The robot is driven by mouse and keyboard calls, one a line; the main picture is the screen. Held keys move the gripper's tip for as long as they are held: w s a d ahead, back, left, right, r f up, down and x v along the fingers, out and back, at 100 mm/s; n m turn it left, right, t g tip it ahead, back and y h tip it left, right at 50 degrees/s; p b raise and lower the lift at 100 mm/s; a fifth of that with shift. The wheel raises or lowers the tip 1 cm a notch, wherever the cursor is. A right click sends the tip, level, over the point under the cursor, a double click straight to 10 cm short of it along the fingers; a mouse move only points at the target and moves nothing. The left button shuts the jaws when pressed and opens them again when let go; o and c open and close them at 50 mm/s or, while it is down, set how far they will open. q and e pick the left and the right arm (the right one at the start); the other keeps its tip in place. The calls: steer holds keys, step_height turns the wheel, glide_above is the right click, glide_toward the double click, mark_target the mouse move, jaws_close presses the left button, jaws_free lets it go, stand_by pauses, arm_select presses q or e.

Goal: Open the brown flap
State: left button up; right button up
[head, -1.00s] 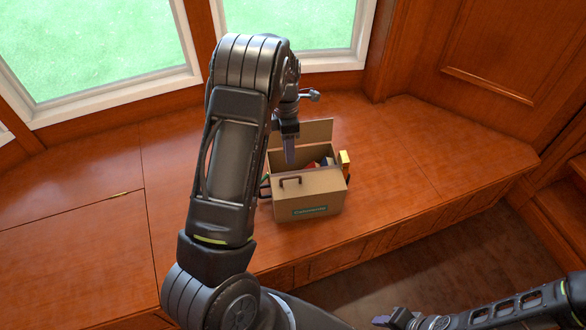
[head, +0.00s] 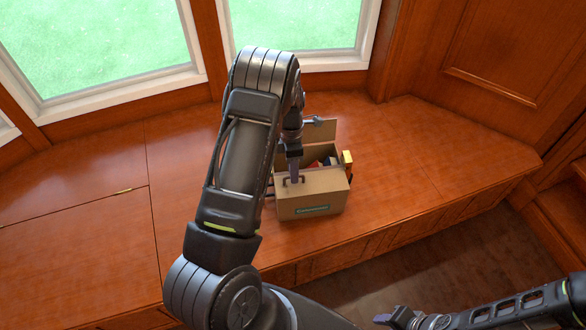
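A brown cardboard box (head: 305,205) with a green label stands on the wooden bench. One brown flap (head: 323,131) stands up at its far side. A small dark handle (head: 289,181) shows at the near upper edge. My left gripper (head: 294,178) points down at the box, its fingertips by the handle; I cannot tell whether they touch it. Its fingers overlap in this view, so their opening is unclear. My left arm hides part of the box's left side. My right gripper (head: 384,319) is low at the right, away from the box, its opening unclear.
Red, white and blue items (head: 324,162) show inside the box. A yellow-topped item (head: 347,158) is at its right side. The wooden bench (head: 420,160) is clear to the right. Windows (head: 295,20) are behind, and the bench's front edge is close to the box.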

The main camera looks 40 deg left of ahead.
arm_select(q)
steer(key=shift+c, duration=0.3)
jaws_close()
stand_by(1.1)
